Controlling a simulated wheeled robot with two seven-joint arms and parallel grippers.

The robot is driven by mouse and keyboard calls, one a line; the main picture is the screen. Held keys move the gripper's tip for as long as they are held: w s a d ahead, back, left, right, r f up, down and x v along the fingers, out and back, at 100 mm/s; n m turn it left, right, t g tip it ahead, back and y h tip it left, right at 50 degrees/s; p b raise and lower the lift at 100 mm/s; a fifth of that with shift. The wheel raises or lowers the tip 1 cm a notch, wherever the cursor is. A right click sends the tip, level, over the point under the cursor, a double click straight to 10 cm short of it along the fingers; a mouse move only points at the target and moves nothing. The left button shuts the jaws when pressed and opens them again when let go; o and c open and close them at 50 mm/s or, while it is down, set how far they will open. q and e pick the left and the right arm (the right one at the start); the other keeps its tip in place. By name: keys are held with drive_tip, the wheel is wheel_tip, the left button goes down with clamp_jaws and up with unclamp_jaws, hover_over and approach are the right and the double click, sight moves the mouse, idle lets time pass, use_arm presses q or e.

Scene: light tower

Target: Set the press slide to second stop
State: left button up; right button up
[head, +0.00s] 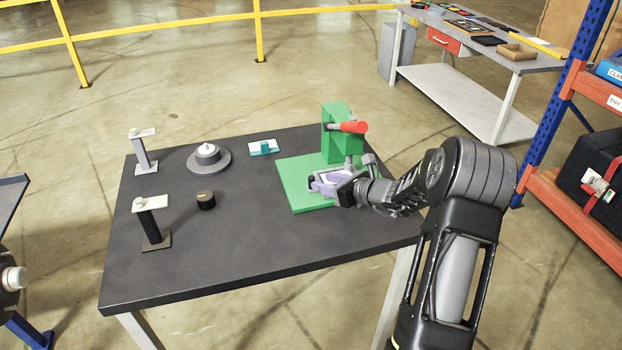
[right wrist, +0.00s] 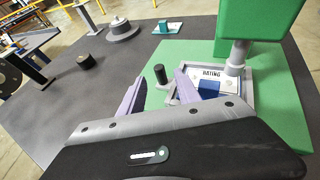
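The green press (head: 337,130) stands at the back right of the dark table, with a red handle (head: 348,127) and a flat green base (head: 296,188). In the right wrist view the press slide (right wrist: 212,76) is a grey tray holding a plate marked "RATING" and a blue patch, below the grey ram (right wrist: 237,55). A black knob (right wrist: 160,74) stands at its left end. My right gripper (head: 318,183) is low over the base. Its purple fingers (right wrist: 160,84) are apart, with the knob between their tips; contact is unclear. My left gripper is out of view.
Two stands (head: 145,150) (head: 152,228), a grey round base (head: 208,162), a black cylinder (head: 206,200) and a teal block (head: 263,147) stand on the left and back of the table (head: 250,235). The table's front is clear. A shelf rack (head: 575,110) stands right.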

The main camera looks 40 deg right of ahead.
sight(312, 177)
drive_tip(key=p+x, duration=0.1)
drive_tip(key=x, duration=0.5)
drive_tip(key=shift+w+f, duration=0.1)
drive_tip(key=shift+w, duration=0.15)
clamp_jaws()
idle(1.2)
